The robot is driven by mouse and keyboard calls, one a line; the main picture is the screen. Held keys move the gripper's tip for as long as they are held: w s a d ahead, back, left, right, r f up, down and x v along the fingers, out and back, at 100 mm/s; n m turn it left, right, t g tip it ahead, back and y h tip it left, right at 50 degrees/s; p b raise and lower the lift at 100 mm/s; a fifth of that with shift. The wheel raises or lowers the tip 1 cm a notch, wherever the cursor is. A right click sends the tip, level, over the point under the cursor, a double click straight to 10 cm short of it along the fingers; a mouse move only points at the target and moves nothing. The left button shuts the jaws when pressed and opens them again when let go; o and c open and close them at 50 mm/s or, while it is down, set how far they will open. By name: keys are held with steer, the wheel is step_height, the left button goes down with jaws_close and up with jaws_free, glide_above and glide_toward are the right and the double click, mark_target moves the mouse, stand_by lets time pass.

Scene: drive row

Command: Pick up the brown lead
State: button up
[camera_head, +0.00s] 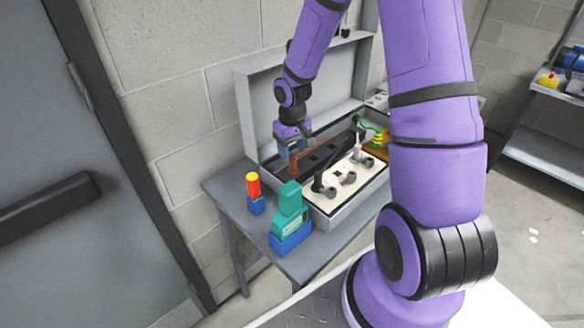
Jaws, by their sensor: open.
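The brown lead (294,165) shows in the head view inside the open grey case (335,217), at the left of its dark back compartment. A thin brown strip runs right from it. My gripper (291,151) is open, pointing down just above and over the brown lead's left end. It hides part of the lead, and I cannot tell whether the fingers touch it.
The case stands on a grey table (232,195), its lid raised against the wall. A teal and blue device (290,215) and a red-yellow beacon (254,190) stand in front and left. A green coiled lead (376,132) lies at the right.

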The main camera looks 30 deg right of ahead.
mark_target(293, 156)
steer(key=shift+s+f, duration=0.1)
steer(key=shift+f, duration=2.8)
jaws_close()
